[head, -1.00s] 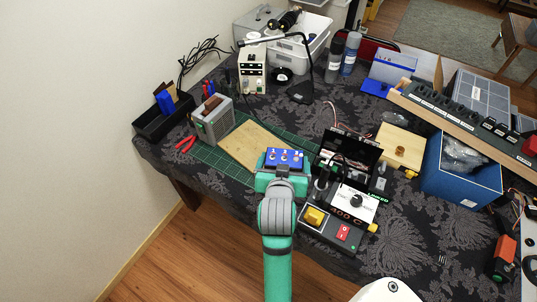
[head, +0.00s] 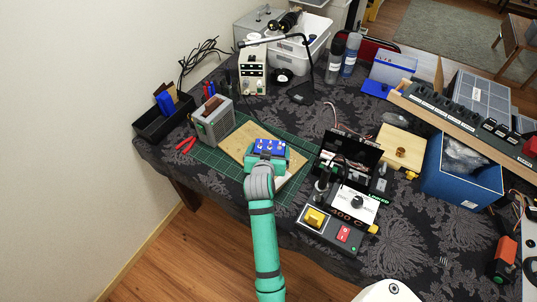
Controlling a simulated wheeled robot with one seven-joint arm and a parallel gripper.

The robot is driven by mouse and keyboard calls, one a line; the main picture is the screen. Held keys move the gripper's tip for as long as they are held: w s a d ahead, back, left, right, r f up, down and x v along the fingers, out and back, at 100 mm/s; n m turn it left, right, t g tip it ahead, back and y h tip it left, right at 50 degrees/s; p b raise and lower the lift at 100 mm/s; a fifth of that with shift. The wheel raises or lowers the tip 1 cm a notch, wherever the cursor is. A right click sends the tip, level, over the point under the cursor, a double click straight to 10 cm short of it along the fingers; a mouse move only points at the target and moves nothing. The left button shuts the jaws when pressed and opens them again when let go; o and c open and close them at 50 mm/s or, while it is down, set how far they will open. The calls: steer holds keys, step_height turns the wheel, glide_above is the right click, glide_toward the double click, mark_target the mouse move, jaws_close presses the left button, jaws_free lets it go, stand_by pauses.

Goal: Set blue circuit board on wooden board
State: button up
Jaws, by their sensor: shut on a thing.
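The blue circuit board (head: 270,147) has several round silvery parts on it and is at the end of my gripper (head: 268,157). My gripper is shut on it, and its fingers are largely hidden by the teal gripper body. The wooden board (head: 238,137) is a light tan sheet lying on the green cutting mat (head: 206,156). The circuit board and my gripper are over the right part of the wooden board. I cannot tell whether the circuit board touches it.
A soldering station (head: 352,203) and a black open case (head: 351,151) stand close to the right of my gripper. A grey fan box (head: 213,122) stands left of the wooden board. Red pliers (head: 186,145) lie at the left table edge. A blue bin (head: 458,180) is at right.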

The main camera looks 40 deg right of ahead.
steer(key=shift+w+d+f, duration=0.1)
steer(key=shift+w+f, duration=0.2)
steer(key=shift+f, duration=0.05)
steer(key=shift+w+f, duration=0.1)
steer(key=shift+f, duration=1.5)
steer(key=shift+f, duration=0.1)
steer(key=o, duration=0.9)
steer(key=v, duration=1.2)
